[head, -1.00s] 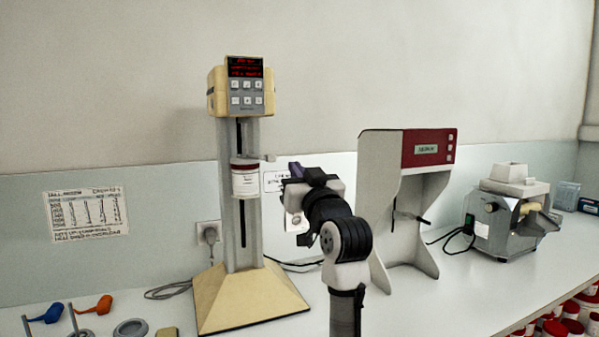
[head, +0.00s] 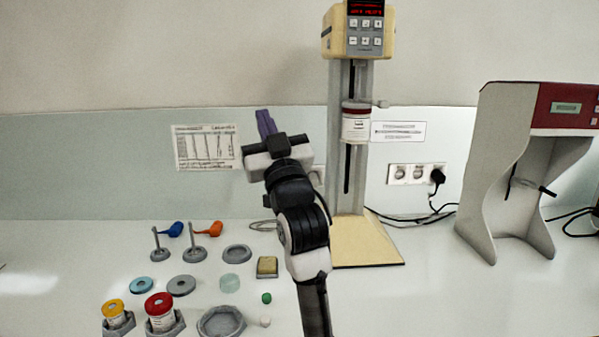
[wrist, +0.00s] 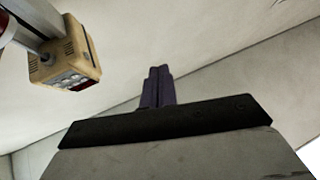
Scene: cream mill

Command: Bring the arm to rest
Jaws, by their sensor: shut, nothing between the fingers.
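My gripper (head: 265,122) is raised in the middle of the head view, in front of the wall and left of the cream mixing machine. Its purple fingers are together and hold nothing; they also show closed in the wrist view (wrist: 158,86). My arm is bent upward and touches nothing that I can see. The machine (head: 358,32) has a red display and a white jar (head: 356,124) with a red lid on its column. Its head also shows at the upper left of the wrist view (wrist: 66,62).
A red and white cabinet (head: 490,170) stands at right. The bench between machine and cabinet is mostly clear.

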